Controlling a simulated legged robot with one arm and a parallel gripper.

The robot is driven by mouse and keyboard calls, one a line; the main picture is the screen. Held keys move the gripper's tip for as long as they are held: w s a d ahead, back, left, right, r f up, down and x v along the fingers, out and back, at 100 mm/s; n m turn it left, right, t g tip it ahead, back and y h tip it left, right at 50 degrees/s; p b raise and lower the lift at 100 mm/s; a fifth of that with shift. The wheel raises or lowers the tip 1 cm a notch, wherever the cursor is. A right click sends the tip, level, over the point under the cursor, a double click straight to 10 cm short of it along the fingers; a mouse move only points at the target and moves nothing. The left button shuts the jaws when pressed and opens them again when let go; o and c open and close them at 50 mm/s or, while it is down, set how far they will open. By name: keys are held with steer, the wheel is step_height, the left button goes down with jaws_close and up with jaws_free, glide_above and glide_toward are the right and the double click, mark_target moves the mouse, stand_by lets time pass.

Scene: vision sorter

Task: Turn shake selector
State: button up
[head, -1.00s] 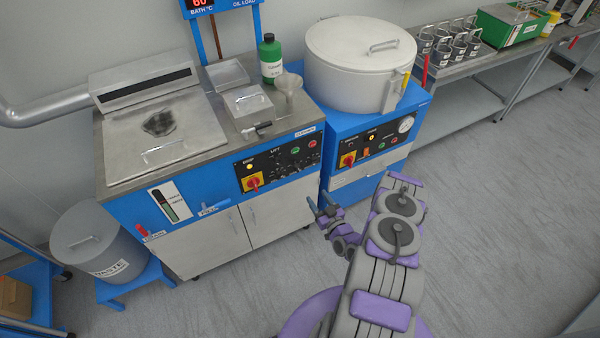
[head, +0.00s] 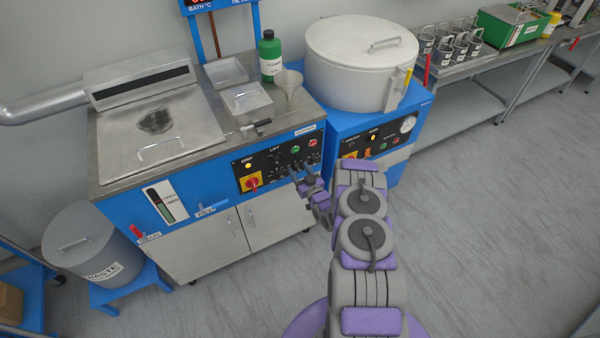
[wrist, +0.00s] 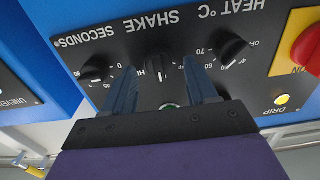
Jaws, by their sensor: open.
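The shake selector (wrist: 158,64) is the middle black knob on the black control panel, near the upside-down word SHAKE in the wrist view. My gripper (wrist: 160,72) is open, with one blue finger on each side of this knob in the picture. I cannot tell whether the fingers touch it. In the head view my gripper (head: 298,175) is at the right part of the blue machine's panel (head: 264,168), and my arm hides part of that area.
In the wrist view, the seconds knob (wrist: 98,70) is on the left and the heat knob (wrist: 232,50) on the right. A red switch on yellow (wrist: 308,48) and a lit yellow lamp (wrist: 282,100) are farther right. A white drum (head: 360,60) stands right of the machine.

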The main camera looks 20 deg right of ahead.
steer(key=shift+c, duration=0.2)
steer(key=c, duration=1)
steer(key=shift+d+m, duration=0.1)
steer(key=shift+m, duration=0.3)
steer(key=m, duration=0.1)
steer(key=m+p, duration=0.1)
steer(key=m, duration=0.2)
steer(key=shift+d+m, duration=0.25)
steer(key=shift+m, duration=0.05)
steer(key=m, duration=0.6)
steer(key=shift+d+f, duration=0.2)
steer(key=shift+m, duration=0.4)
